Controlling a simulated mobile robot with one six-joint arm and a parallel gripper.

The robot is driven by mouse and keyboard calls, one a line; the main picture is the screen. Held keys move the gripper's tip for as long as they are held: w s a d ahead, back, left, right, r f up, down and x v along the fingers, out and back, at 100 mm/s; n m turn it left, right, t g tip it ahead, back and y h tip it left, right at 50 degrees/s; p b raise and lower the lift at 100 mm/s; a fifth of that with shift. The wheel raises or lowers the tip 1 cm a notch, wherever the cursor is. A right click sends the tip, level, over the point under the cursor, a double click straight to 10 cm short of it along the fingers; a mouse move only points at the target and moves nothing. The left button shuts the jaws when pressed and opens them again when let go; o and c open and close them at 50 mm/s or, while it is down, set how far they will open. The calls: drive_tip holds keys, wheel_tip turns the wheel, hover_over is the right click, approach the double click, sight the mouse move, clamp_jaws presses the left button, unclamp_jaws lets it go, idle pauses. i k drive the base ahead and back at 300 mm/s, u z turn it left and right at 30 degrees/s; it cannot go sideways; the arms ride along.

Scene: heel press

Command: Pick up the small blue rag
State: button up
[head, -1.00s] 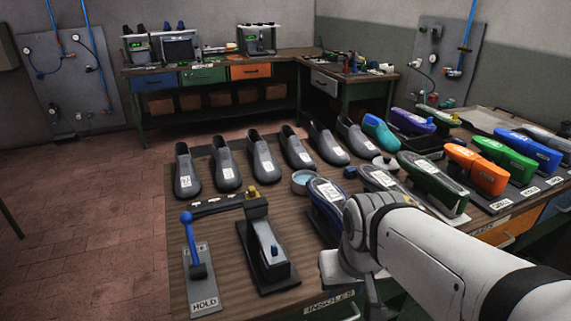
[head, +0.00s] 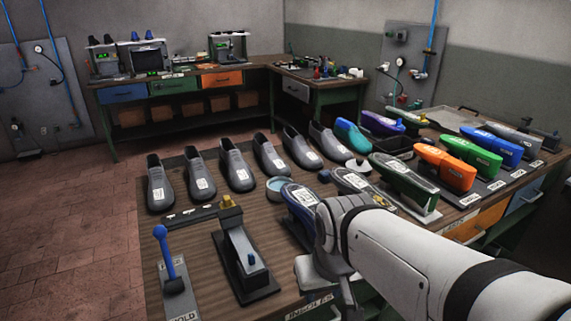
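I cannot make out a small blue rag for certain in this view. A shallow round tin or dish with a pale blue inside (head: 279,188) stands on the wooden bench top, behind the blue shoe form. What the pale blue is, I cannot tell. My arm reaches in from the lower right over the front of the bench and bends down near the blue shoe form. My gripper does not show; the arm runs down toward the bottom edge of the picture.
The bench (head: 190,238) holds a row of grey shoes (head: 200,177), a black press (head: 242,255), a blue-handled lever (head: 166,250) and coloured shoe forms (head: 447,163) on the right. A second bench (head: 190,105) stands along the back wall. Brick-red floor (head: 70,240) is clear at left.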

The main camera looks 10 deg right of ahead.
sight(324, 177)
drive_tip(key=u, duration=2.75)
drive_tip(key=k, duration=1.5)
drive_tip(key=z, duration=2.25)
drive_tip(key=i, duration=0.65)
drive_tip(key=u, duration=0.05)
